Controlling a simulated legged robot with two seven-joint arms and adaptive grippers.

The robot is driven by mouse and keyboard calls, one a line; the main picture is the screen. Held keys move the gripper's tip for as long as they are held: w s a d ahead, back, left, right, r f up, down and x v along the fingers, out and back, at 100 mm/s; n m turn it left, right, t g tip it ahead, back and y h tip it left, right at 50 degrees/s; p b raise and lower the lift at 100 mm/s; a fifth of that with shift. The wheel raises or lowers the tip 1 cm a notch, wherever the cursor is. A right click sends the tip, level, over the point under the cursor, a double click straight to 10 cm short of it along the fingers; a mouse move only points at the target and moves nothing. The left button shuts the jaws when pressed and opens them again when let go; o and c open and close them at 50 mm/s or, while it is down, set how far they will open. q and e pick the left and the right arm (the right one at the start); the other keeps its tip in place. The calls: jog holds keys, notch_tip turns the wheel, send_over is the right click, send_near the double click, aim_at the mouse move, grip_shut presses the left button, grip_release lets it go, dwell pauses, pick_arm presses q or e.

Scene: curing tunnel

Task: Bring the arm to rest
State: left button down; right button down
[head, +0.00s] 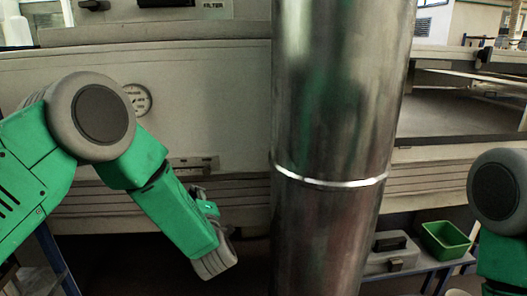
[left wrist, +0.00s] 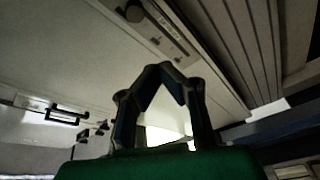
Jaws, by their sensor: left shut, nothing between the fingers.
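My left arm comes in from the left in the head view, bent at its grey elbow, with the forearm pointing down and right. My left gripper (head: 203,198) shows small and partly hidden behind the forearm, in front of the pale machine's lower edge. In the left wrist view the left gripper (left wrist: 164,70) has its two dark fingers meeting at the tips, with nothing between them. Part of my right arm shows at the right edge of the head view; its gripper is out of view.
A shiny metal column (head: 335,110) stands upright in the middle, right of my left gripper. Behind is a pale machine (head: 215,95) with a round gauge (head: 138,98). A green bin (head: 445,240) and a grey case (head: 392,254) sit on a low shelf at lower right.

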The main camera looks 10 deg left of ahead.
pick_arm(q)
jog(key=s+f+m+g+h, duration=0.35)
jog(key=s+f+m, duration=0.25)
jog(key=s+f, duration=0.4)
jog(key=s+f+m+g+h, duration=0.3)
jog(key=s+f+m+h, duration=0.4)
jog(key=f, duration=0.6)
jog(key=s+a+f+m+g, duration=0.1)
jog(key=s+m+g, duration=0.1)
jog(key=s, duration=0.7)
jog(key=s+a+f+m+g, duration=0.1)
jog(key=s+g, duration=0.3)
jog(key=s, duration=0.5)
jog(key=s+a+f+m+g, duration=0.1)
jog(key=s+f+m+g, duration=0.1)
jog(key=s, duration=0.7)
jog(key=shift+s+f+m+g+y, duration=0.4)
jog(key=shift+f+g+y, duration=0.1)
jog(key=shift+g, duration=0.25)
jog(key=shift+d, duration=0.2)
jog(key=shift+w+a, duration=0.1)
jog(key=shift+w, duration=0.05)
